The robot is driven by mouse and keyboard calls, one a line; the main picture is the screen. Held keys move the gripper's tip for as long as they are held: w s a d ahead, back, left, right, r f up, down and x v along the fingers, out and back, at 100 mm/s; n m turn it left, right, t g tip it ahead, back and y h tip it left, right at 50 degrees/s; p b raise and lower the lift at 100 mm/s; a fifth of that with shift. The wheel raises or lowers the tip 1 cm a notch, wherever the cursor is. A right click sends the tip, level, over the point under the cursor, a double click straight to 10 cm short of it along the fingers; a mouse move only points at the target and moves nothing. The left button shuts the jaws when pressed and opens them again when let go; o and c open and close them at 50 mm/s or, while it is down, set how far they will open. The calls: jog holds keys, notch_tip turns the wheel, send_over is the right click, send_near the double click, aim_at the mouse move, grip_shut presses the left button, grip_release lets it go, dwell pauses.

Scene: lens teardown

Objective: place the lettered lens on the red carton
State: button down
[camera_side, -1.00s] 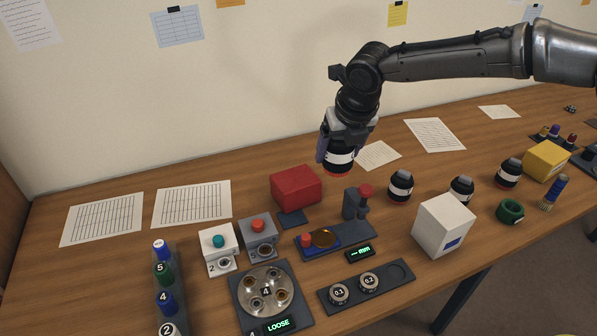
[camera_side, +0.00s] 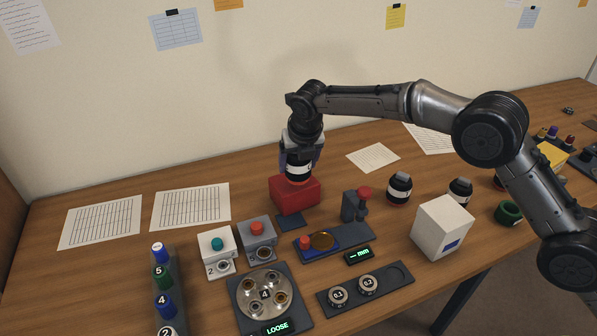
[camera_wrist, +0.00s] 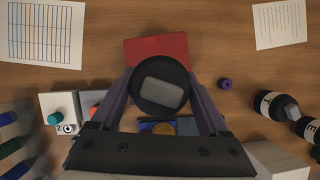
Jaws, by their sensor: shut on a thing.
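My gripper (camera_side: 299,160) is shut on a lens (camera_side: 298,171), a black barrel with a white band and a red ring at its lower end. The lens hangs upright over the red carton (camera_side: 295,197). Its lower end overlaps the carton's top in the side view; I cannot tell whether they touch. In the wrist view the lens (camera_wrist: 160,88) sits between the fingers and covers part of the red carton (camera_wrist: 150,48). Any letter on its band is too small to read.
Similar lenses (camera_side: 399,187) stand to the right, behind a white box (camera_side: 442,226). In front of the carton are a dark pad (camera_side: 290,221), button boxes (camera_side: 217,251) and a gauge stand (camera_side: 354,206). Paper sheets (camera_side: 190,205) lie left of the carton.

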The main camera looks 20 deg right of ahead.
aim_at(299, 175)
jog(key=shift+f, duration=1.25)
jog(key=shift+f, duration=0.25)
jog(key=shift+s+f, duration=0.1)
jog(key=shift+f, duration=0.5)
grip_release()
jog(key=shift+d+f, duration=0.1)
jog(key=shift+f, duration=0.15)
jog(key=shift+r, duration=0.15)
jog(key=shift+r, duration=0.1)
jog(key=shift+r, duration=0.25)
jog(key=v, duration=1.2)
jog(key=shift+r, duration=0.5)
